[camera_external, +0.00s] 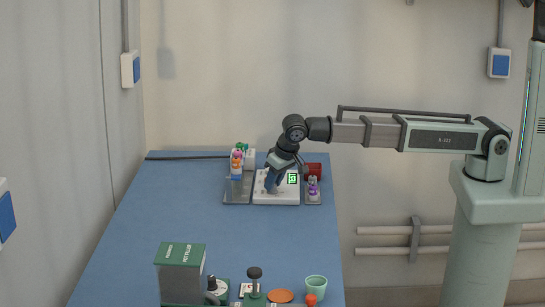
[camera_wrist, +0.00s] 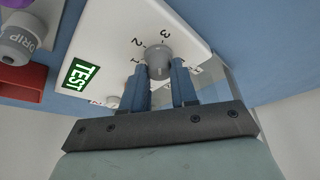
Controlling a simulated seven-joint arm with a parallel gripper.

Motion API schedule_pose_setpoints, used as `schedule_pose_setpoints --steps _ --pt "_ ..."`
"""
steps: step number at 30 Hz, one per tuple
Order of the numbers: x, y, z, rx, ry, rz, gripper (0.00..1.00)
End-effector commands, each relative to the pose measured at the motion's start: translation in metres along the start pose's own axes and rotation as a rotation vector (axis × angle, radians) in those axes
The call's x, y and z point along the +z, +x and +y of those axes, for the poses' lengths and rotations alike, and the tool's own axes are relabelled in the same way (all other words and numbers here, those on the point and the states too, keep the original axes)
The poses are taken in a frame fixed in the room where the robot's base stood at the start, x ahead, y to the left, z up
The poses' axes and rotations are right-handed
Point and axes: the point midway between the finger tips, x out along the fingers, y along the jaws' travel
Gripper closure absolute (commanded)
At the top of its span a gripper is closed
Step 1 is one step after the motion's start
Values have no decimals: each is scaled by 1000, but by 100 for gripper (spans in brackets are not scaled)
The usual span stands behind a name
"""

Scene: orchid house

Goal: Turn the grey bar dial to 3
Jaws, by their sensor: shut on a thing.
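The grey bar dial (camera_wrist: 158,62) sits on a white panel (camera_wrist: 113,30) in the wrist view. Printed numbers 1, 2 and 3 curve around its far and left sides, with the 3 just beyond it. My gripper (camera_wrist: 160,75) has its two blue fingers on either side of the dial and is shut on it. The dial's pointing direction is hard to tell. In the external view my gripper (camera_external: 272,182) reaches down onto the white panel (camera_external: 277,199) and hides the dial. A green TEST label (camera_wrist: 80,74) is on the panel.
A grey knob marked DRIP (camera_wrist: 22,40) is at the left in the wrist view, near a red box (camera_wrist: 25,78). In the external view, trays with small coloured items flank the panel. A green-topped box (camera_external: 180,254) and a cup (camera_external: 316,285) stand at the front; the blue table's middle is clear.

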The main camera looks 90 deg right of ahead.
Motion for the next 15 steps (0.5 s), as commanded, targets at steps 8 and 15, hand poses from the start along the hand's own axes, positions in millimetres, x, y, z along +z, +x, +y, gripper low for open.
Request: schedule_pose_setpoints --steps 8,15 --pt "0 0 -2 56 135 -2 100" --pt "0 0 -1 78 188 -2 100"
